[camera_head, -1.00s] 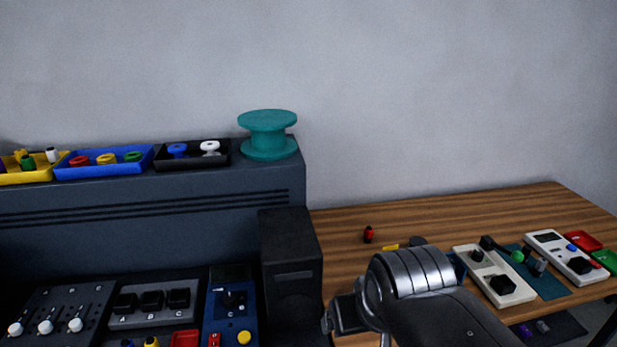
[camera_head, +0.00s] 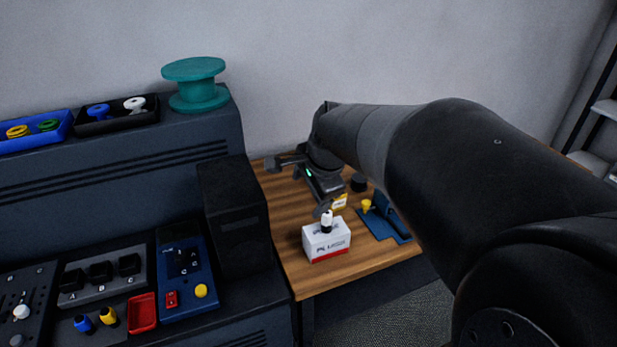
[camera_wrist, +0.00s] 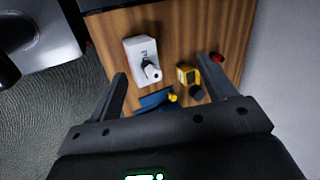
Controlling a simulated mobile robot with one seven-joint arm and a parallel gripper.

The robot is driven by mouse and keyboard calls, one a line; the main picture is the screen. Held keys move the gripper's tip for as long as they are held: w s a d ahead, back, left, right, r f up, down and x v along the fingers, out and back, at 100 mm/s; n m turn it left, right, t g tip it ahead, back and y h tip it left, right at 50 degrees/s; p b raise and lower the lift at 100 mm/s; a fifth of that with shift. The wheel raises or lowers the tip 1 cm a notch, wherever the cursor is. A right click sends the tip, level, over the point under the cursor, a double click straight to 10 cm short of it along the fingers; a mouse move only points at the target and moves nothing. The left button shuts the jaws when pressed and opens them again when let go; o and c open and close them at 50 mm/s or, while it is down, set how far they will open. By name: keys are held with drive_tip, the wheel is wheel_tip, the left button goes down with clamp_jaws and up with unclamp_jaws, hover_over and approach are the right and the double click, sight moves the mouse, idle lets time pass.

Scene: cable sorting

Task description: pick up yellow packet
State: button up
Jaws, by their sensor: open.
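A small yellow packet (camera_head: 340,201) lies on the wooden table behind the white box, partly hidden by my gripper in the head view. In the wrist view the yellow packet (camera_wrist: 186,72), with a dark patch on its face, lies nearer the right finger than the left. My gripper (camera_head: 298,187) is over the table near the packet, its fingers spread. In the wrist view my gripper (camera_wrist: 165,80) shows nothing held between its fingers.
A white box (camera_head: 327,242) with a white and black cylinder (camera_head: 327,220) on top stands close in front of the packet. A blue stand (camera_head: 389,219) with a yellow knob (camera_head: 366,205) is to the right. A dark cabinet (camera_head: 233,215) stands left of the table.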

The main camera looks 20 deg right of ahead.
drive_tip(key=w+d+f+m, duration=0.5)
drive_tip(key=m, duration=0.1)
drive_tip(key=w+d+f+m, duration=0.5)
drive_tip(key=f+m, duration=0.1)
drive_tip(key=w+d+f+m, duration=0.5)
drive_tip(key=d+m, duration=0.1)
drive_tip(key=m, duration=0.1)
drive_tip(key=shift+d+f+g+h, duration=0.1)
drive_tip(key=shift+f+g+h, duration=0.2)
drive_tip(key=shift+x, duration=3.1)
drive_tip(key=shift+w+d, duration=0.1)
drive_tip(key=shift+w, duration=0.05)
drive_tip(key=c, duration=1)
